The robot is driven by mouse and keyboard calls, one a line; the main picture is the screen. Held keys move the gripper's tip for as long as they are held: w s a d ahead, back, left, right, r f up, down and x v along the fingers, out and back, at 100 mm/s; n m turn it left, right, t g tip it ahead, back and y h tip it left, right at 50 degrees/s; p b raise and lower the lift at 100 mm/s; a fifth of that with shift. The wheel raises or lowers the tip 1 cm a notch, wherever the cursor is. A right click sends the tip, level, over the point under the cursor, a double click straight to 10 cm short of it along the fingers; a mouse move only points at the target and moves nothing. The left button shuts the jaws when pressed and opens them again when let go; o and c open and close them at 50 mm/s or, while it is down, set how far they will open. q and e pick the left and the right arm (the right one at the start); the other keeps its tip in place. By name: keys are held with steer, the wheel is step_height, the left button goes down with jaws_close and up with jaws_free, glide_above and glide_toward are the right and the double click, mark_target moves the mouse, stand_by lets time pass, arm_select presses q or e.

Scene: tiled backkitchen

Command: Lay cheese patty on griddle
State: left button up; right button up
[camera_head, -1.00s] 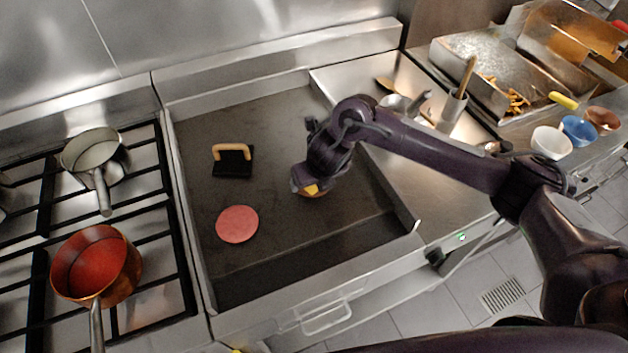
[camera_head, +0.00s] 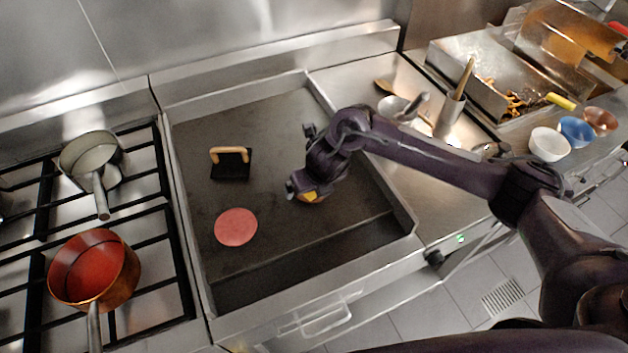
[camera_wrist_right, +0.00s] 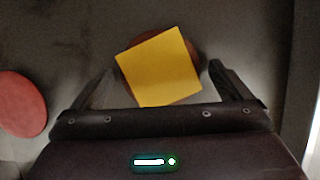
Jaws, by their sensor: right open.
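The cheese patty, a brown patty (camera_wrist_right: 194,50) with a yellow square cheese slice (camera_wrist_right: 160,67) on top, lies on the dark griddle (camera_head: 270,130). In the head view the patty (camera_head: 312,197) is mostly hidden behind my right gripper (camera_head: 303,194). In the right wrist view my gripper (camera_wrist_right: 163,85) is open, with one finger on each side of the patty. I cannot tell whether a finger touches it. My left gripper is in neither view.
A pink raw patty (camera_head: 236,227) lies left of my gripper on the griddle. A black press with a wooden handle (camera_head: 230,163) stands behind it. A copper pot (camera_head: 95,270) and a steel pot (camera_head: 90,160) sit on the stove at left. The griddle's front is clear.

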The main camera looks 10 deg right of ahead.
steer(key=v, duration=0.5)
steer(key=shift+r, duration=0.45)
steer(key=p+v, duration=0.2)
steer(key=v, duration=0.4)
steer(key=shift+r, duration=0.2)
steer(key=shift+s, duration=0.1)
